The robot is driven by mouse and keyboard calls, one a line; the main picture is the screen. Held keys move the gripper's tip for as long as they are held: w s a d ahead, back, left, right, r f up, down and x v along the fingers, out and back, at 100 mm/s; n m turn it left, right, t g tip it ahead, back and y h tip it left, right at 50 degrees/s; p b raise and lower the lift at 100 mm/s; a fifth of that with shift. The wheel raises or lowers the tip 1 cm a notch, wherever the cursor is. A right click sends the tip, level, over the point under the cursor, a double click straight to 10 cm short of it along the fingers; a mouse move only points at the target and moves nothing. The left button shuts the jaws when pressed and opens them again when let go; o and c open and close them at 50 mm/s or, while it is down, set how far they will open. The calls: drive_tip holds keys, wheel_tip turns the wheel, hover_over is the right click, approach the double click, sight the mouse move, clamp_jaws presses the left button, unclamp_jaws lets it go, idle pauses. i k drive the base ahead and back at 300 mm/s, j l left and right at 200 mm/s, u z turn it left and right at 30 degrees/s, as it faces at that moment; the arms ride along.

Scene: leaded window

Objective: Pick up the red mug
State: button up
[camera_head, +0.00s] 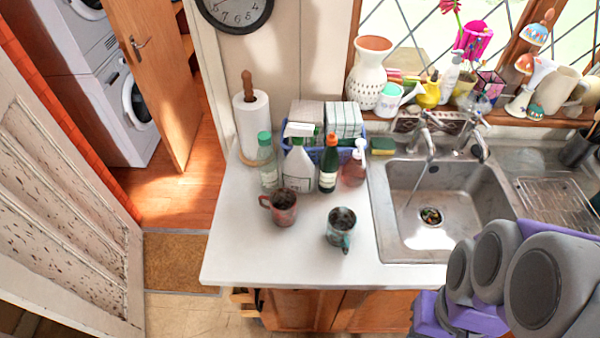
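The red mug (283,208) stands upright on the white counter (240,245), in front of the spray bottle, with its handle toward the left. A grey-teal mug (341,229) stands to its right and slightly nearer, apart from it. My arm, grey and purple, fills the lower right corner, to the right of both mugs and in front of the sink. My gripper's fingertips do not show, so whether it is open or shut is hidden.
Behind the mugs stand a white spray bottle (299,167), a dark green bottle (328,165), a pink soap bottle (355,165) and a clear bottle (267,160). A paper towel roll (252,125) is farther back. The sink (455,187) lies to the right. The counter's front left is clear.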

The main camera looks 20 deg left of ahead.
sight(280, 198)
drive_tip(key=u, duration=1.55)
drive_tip(key=k+l+u, duration=0.1)
drive_tip(key=u, duration=0.3)
drive_tip(key=k+l+u, duration=0.1)
drive_tip(key=l+u, duration=0.15)
drive_tip(key=u, duration=0.2)
drive_tip(key=k+l+u, duration=0.1)
drive_tip(key=u, duration=0.3)
